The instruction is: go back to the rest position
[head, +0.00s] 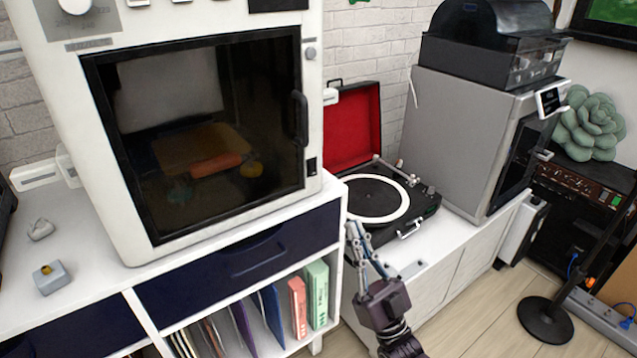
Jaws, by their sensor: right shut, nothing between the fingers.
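My right gripper (354,230) is in the lower middle of the head view, pointing up and away from me. Its fingers are shut with nothing between them. It hovers in front of the low white cabinet (455,250), near the front left of an open record player (425,203). I cannot tell whether it touches anything. My left gripper is not in view.
A white machine (325,170) with a dark glass door stands on a shelf unit (70,230) at left. A grey boxy machine (455,130) stands right of the record player. A round black stand base (545,320) is on the wooden floor at right.

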